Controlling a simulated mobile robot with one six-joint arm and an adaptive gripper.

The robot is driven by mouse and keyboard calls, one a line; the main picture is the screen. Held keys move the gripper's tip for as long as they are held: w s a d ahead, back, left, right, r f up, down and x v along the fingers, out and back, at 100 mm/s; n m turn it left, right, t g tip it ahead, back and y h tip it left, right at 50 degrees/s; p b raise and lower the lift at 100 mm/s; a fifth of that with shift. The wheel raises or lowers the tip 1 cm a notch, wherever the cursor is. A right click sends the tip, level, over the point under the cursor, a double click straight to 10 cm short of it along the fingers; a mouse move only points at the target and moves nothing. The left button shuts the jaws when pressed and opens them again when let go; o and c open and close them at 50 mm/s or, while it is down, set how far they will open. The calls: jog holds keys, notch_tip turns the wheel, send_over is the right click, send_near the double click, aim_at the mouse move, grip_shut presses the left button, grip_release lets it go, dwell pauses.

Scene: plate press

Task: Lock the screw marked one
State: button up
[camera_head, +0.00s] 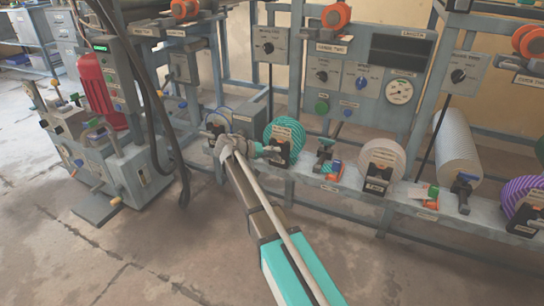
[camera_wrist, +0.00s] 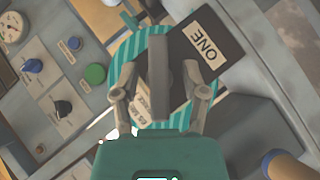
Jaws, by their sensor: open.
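In the wrist view, a black plate marked ONE (camera_wrist: 208,55) sits on the teal striped roll (camera_wrist: 148,50). A dark grey upright bar (camera_wrist: 162,92), which looks like the screw's handle, stands in front of the plate. My gripper (camera_wrist: 160,75) is open, with one finger on each side of the bar. I cannot tell whether either finger touches it. In the head view, my gripper (camera_head: 262,151) is at the left side of the teal striped roll (camera_head: 284,130) and its black plate (camera_head: 281,154). The screw itself is hard to make out there.
A pale roll (camera_head: 383,160), a white cylinder (camera_head: 457,145) and a purple striped roll (camera_head: 522,198) stand further right along the bench. A control panel with a gauge (camera_head: 399,92) is behind. A machine with a red cylinder (camera_head: 97,90) stands left. The floor in front is clear.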

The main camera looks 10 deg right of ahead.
jog(key=shift+c, duration=0.2)
grip_shut()
